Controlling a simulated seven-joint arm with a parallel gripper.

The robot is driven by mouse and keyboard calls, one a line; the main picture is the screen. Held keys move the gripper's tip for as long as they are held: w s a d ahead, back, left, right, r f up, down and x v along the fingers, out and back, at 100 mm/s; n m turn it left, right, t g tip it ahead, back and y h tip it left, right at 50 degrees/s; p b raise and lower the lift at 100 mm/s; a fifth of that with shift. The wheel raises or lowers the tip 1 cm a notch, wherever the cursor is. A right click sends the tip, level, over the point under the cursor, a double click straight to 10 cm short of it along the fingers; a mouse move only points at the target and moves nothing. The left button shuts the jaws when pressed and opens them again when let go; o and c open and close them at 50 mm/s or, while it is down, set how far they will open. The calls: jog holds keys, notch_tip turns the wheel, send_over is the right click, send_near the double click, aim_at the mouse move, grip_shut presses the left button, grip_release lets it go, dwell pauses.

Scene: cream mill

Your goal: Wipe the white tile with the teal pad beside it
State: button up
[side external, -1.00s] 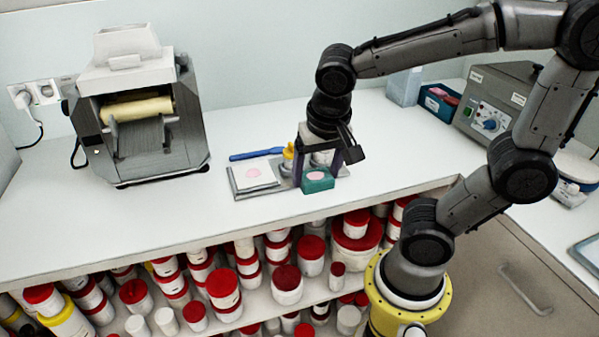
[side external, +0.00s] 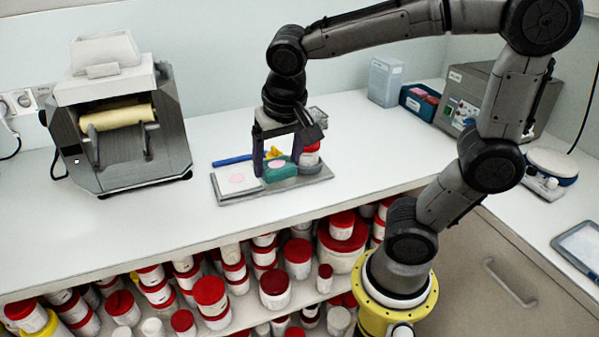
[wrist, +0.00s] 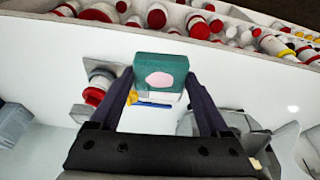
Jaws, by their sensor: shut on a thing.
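My gripper (side external: 277,172) is shut on the teal pad (side external: 282,170), a block with a pink mark on its face. The wrist view shows the pad (wrist: 160,70) between my gripper's two fingers (wrist: 161,80). The white tile (side external: 238,187) has a pink smear and lies at the left on a grey tray (side external: 318,179). The pad is just right of the tile in the side external view. I cannot tell whether the pad touches the tray or hangs a little above it.
A red-lidded jar (side external: 309,158) stands on the tray right of my gripper. A blue tool (side external: 232,160) and a yellow item (side external: 274,153) lie behind. A roller mill (side external: 120,120) stands left.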

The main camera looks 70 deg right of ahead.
jog(key=w+d, duration=0.2)
jog(key=w, duration=1)
jog(key=m, duration=0.1)
send_over(230, 184)
notch_tip(230, 184, down, 6)
jog(key=r, duration=0.1)
jog(key=shift+s+a+f, duration=0.1)
jog(key=shift+s+f, duration=0.1)
jog(key=shift+f, duration=1.85)
jog(key=shift+s+a+f, duration=0.1)
jog(key=shift+s+f, duration=0.05)
jog(key=shift+f, duration=1.85)
jog(key=shift+d, duration=2.95)
jog(key=shift+a, duration=3.05)
jog(key=shift+d, duration=3.05)
jog(key=shift+a+r, duration=0.1)
jog(key=shift+a, duration=3)
notch_tip(230, 184, up, 8)
